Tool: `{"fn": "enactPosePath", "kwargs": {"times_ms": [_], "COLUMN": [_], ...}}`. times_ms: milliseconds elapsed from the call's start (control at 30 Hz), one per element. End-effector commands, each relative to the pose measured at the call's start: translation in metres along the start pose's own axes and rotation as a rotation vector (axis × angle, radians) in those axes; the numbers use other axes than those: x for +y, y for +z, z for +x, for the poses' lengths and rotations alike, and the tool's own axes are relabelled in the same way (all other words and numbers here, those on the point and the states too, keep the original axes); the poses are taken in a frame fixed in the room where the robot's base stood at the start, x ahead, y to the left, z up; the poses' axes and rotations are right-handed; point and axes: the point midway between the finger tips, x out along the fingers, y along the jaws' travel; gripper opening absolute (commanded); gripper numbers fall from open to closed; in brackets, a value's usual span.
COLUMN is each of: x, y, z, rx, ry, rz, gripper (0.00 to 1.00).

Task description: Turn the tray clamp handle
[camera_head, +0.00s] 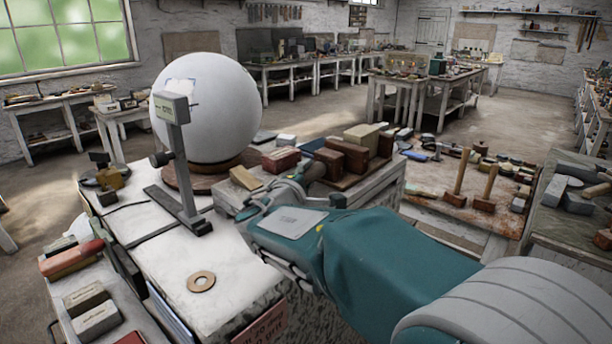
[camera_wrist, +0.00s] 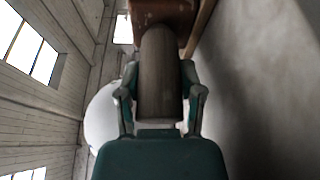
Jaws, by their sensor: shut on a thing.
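A thick wooden handle (camera_wrist: 160,50), grey-brown and rounded, fills the middle of the wrist view. Its far end meets a reddish-brown block (camera_wrist: 163,12) at the top of that view. My gripper (camera_wrist: 160,80) has one finger on each side of the handle and is shut on it. In the head view, my gripper (camera_head: 303,180) is at the edge of the low bench, and a short part of the handle (camera_head: 317,169) shows beyond it. My teal arm hides the front of the bench and much of the gripper. The clamp mechanism cannot be made out clearly.
A large white plaster sphere (camera_head: 207,108) stands on a round wooden base at the left, behind a grey upright gauge (camera_head: 178,150). Several brown blocks (camera_head: 345,155) lie just beyond my gripper. A worktable with mallets (camera_head: 487,188) stands to the right. Open floor lies behind.

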Motion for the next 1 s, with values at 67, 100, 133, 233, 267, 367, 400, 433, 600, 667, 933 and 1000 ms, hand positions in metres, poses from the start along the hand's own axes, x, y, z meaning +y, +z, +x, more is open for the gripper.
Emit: {"fn": "enactPosePath", "kwargs": {"times_ms": [67, 100, 133, 233, 267, 367, 400, 433, 600, 667, 933, 1000], "x": [-0.0064, -0.0063, -0.0063, -0.0063, -0.0063, -0.0064, -0.0064, -0.0064, -0.0066, -0.0063, -0.0042, -0.0036], "y": [-0.0007, -0.0007, -0.0007, -0.0006, -0.0006, -0.0006, -0.0005, -0.0005, -0.0005, -0.0005, -0.0006, -0.0008], "z": [0.0003, 0.0003, 0.0003, 0.0003, 0.0003, 0.0003, 0.0003, 0.0003, 0.0004, 0.0003, -0.0006, -0.0042], "rx": [0.0, 0.0, 0.0, -0.001, -0.001, -0.001, -0.001, -0.001, -0.001, -0.001, 0.0, 0.001], "ry": [-0.005, -0.003, -0.001, 0.002, 0.002, 0.002, 0.002, 0.002, 0.001, 0.002, 0.005, 0.006], "rz": [0.008, 0.014, 0.018, 0.024, 0.025, 0.026, 0.026, 0.026, 0.026, 0.026, 0.028, 0.029], "gripper": [0.01, 0.01, 0.01, 0.01, 0.01, 0.01, 0.01, 0.01, 0.58, 0.84, 0.84, 0.84]}}
